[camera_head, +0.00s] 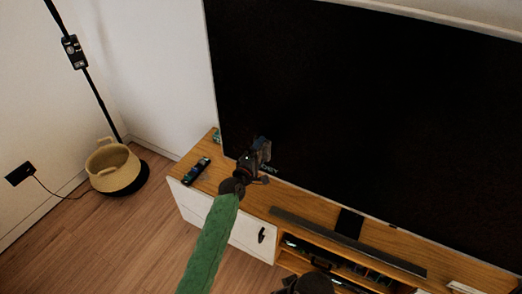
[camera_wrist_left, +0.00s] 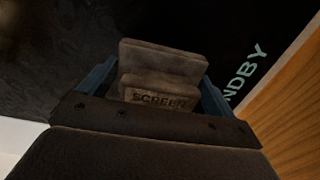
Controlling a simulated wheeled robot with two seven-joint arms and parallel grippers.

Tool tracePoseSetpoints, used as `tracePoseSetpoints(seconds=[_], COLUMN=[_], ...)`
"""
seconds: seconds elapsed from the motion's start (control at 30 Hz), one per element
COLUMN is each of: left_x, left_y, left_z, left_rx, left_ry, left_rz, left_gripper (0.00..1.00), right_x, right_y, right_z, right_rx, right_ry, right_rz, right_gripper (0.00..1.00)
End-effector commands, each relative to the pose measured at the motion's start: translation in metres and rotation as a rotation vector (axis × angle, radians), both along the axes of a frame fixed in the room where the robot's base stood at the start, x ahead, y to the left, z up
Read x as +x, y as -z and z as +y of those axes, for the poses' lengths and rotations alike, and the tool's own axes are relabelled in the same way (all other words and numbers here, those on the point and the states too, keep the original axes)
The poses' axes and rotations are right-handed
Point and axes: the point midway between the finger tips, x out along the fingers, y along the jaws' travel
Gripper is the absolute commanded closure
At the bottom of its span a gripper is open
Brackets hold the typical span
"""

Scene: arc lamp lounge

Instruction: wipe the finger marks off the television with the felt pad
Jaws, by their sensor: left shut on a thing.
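The television (camera_head: 370,110) is a large dark screen above the wooden cabinet. My left gripper (camera_head: 258,155) is in front of its lower left corner. In the left wrist view the gripper is shut on the felt pad (camera_wrist_left: 163,60), a grey-brown block marked "SCREEN", held between blue-edged fingers. The screen (camera_wrist_left: 60,45) lies close beyond the pad; I cannot tell whether they touch. Pale letters ending "NDBY" (camera_wrist_left: 247,75) show on the screen, right of the pad. Faint mottling shows at the left of the screen, but I cannot make out distinct finger marks.
The cabinet (camera_head: 207,175) carries a dark remote-like object (camera_head: 197,171) at left and a long soundbar (camera_head: 345,243). A woven basket (camera_head: 112,168) and lamp pole (camera_head: 93,95) stand left. A dark part, perhaps my right arm, is at the bottom edge.

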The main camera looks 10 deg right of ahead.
Motion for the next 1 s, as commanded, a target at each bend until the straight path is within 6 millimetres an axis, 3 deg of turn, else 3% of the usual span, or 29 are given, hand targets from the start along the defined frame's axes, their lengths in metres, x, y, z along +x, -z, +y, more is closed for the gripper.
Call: tracePoseSetpoints(seconds=[0.5, 1.0], left_x=[-0.033, -0.038], left_y=[0.000, -0.001], left_z=[0.024, 0.028], left_rx=[0.001, 0.000], left_ry=[0.000, 0.000], left_rz=[0.001, 0.000], left_gripper=[0.28, 0.28], right_x=[0.000, 0.000], right_y=[-0.011, -0.012], right_z=[0.000, 0.000], right_rx=[0.000, 0.000], right_ry=[0.000, 0.000], right_rz=[0.000, 0.000], right_gripper=[0.64, 0.64])
